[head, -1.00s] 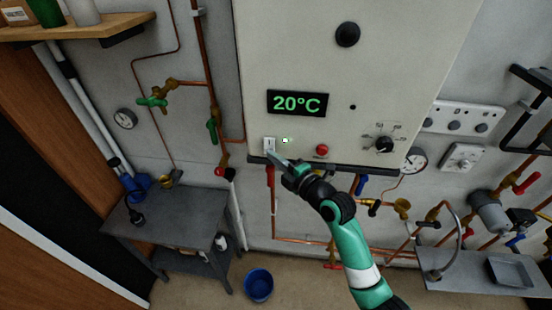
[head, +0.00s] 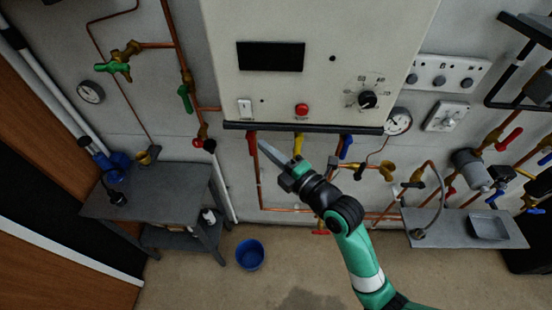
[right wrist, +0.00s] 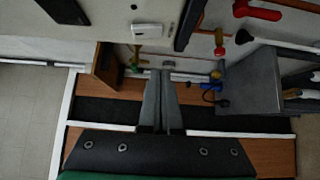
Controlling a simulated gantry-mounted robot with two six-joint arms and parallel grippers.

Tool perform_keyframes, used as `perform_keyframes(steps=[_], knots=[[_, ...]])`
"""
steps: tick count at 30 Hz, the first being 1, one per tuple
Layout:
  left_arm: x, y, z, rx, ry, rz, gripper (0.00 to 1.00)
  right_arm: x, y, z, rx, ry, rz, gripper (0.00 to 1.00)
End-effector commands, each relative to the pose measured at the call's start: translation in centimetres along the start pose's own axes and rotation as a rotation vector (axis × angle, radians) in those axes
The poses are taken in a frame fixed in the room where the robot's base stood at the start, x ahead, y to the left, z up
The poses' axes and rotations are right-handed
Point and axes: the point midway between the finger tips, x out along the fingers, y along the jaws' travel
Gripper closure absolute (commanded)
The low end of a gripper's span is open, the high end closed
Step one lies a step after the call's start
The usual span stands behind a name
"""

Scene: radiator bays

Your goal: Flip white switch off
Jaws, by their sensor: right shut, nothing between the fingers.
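The white switch (head: 244,108) is on the lower left of the white panel (head: 320,30), left of the red button. It also shows near the top of the right wrist view (right wrist: 147,32). The panel's display (head: 270,56) is dark, and no lit lamp shows beside the switch. My right gripper (head: 262,145) is shut and empty. Its tips are below the panel's dark bottom edge, apart from the switch. The closed fingers also show in the right wrist view (right wrist: 161,75). My left gripper is not in view.
A red button (head: 301,110) and a black dial (head: 368,99) are on the same panel. Red, yellow and blue valve handles hang just below its edge. A grey table (head: 145,190) stands at left, and a blue bucket (head: 250,254) is on the floor.

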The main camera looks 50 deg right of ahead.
Motion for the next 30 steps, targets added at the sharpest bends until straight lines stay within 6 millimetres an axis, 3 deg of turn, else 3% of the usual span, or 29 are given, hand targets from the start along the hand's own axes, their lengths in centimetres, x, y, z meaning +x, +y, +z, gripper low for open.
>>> perform_keyframes(steps=[3, 7, 26, 28, 30], knots=[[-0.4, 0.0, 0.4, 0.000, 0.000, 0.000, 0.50, -2.0, -0.4, 0.1, 0.000, -0.001, 0.000, 1.00], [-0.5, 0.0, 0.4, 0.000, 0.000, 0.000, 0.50, -3.0, -0.4, 0.0, 0.000, 0.000, -0.001, 1.00], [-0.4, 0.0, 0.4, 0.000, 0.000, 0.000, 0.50, -3.2, -0.2, -0.1, 0.000, 0.002, 0.000, 1.00], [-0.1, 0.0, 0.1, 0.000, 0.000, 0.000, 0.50, -3.1, 0.5, -0.7, -0.001, 0.015, 0.007, 1.00], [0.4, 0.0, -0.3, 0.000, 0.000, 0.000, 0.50, -2.5, 2.8, -1.8, -0.006, 0.040, 0.041, 1.00]])
